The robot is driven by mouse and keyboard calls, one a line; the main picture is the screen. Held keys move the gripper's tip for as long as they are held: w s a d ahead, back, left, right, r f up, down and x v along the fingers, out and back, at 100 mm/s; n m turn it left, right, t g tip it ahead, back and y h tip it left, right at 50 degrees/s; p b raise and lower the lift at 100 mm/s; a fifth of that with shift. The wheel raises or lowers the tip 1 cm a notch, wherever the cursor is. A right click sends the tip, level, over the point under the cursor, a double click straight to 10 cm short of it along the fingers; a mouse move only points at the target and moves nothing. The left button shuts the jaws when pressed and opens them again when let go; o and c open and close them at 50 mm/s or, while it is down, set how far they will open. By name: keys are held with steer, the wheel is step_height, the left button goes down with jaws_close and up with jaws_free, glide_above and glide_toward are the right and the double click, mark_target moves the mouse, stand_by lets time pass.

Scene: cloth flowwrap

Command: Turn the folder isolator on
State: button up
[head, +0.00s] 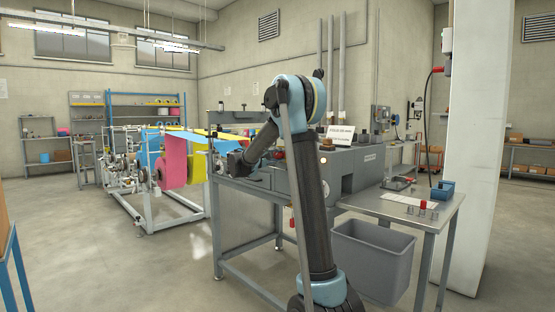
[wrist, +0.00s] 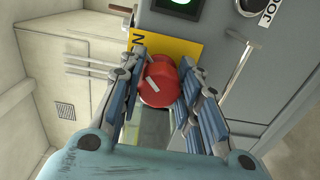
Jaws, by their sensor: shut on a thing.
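The folder isolator is a red rotary knob (wrist: 160,88) on a yellow plate (wrist: 180,48) in the wrist view. A short pale mark shows slanted on the knob, and a black letter N is at the plate's left edge. The rest of the lettering is hidden. My gripper (wrist: 164,66) is shut on the red knob, with one blue-grey finger on each side of it. In the head view my arm bends over toward the grey machine (head: 365,172), and the knob cannot be made out there.
A lit green indicator (wrist: 182,3) is above the plate, and a label reading JO with a cut-off letter (wrist: 268,12) is to its right. In the head view a grey bin (head: 372,262) and a side table (head: 440,212) stand right of my arm. Open floor lies at left.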

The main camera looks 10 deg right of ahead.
steer(key=shift+s+f, duration=0.1)
steer(key=shift+f, duration=0.05)
steer(key=o, duration=1.1)
steer(key=shift+a, duration=0.1)
steer(key=v, duration=1.1)
steer(key=shift+s+a, duration=0.15)
steer(key=shift+a, duration=0.15)
